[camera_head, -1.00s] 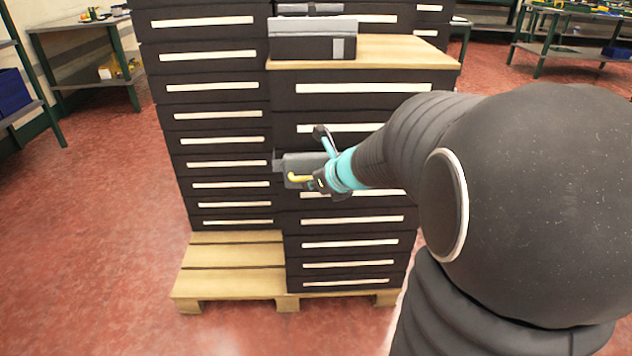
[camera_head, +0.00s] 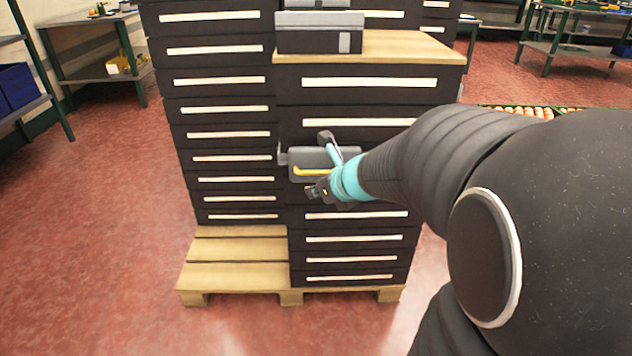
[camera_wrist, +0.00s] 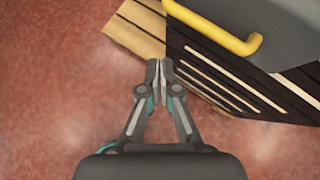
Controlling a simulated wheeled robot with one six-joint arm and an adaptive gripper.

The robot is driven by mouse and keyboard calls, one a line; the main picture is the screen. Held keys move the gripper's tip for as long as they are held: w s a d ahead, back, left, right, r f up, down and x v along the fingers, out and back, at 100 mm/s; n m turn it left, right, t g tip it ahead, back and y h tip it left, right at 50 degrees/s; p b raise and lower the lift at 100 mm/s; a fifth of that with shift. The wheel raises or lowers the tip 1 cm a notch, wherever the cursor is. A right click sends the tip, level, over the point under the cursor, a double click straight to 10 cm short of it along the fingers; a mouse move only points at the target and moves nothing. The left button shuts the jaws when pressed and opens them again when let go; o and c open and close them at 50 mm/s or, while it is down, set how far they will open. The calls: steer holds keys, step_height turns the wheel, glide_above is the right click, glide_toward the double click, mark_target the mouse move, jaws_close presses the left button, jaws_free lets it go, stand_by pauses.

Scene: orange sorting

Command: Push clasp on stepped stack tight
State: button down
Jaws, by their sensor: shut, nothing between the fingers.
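The stepped stack (camera_head: 345,239) is made of black drawer-like boxes with pale front strips, with a taller part at the left and back. A grey clasp (camera_head: 301,159) with a yellow handle (camera_head: 312,171) sits at its front, about mid-height. My gripper (camera_head: 315,190) is just below the handle, shut and empty. In the wrist view my fingertips (camera_wrist: 159,65) meet, apart from the yellow handle (camera_wrist: 225,38), and the grey clasp plate (camera_wrist: 285,32) fills the top right. My arm hides part of the stack's right side. Whether the clasp is tight cannot be told.
The stack stands on a wooden pallet (camera_head: 235,276) with bare slats at the left. A grey-black box (camera_head: 308,40) sits on the wooden top. Crates of oranges (camera_head: 535,112) show behind my arm. Red floor is clear at the left. Tables stand at the back.

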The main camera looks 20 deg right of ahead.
steer(key=s+a+r, duration=0.3)
steer(key=s+r, duration=0.3)
steer(key=s, duration=0.1)
steer(key=s+a+f+n+g+h, duration=0.1)
steer(key=s+n, duration=0.7)
steer(key=n, duration=0.8)
steer(key=s+a+f+n+g+h, duration=0.1)
steer(key=s+n, duration=0.7)
steer(key=n, duration=0.8)
steer(key=shift+a+n+g+h+p, duration=0.3)
steer(key=shift+a+g+h+p, duration=0.3)
steer(key=shift+g, duration=0.4)
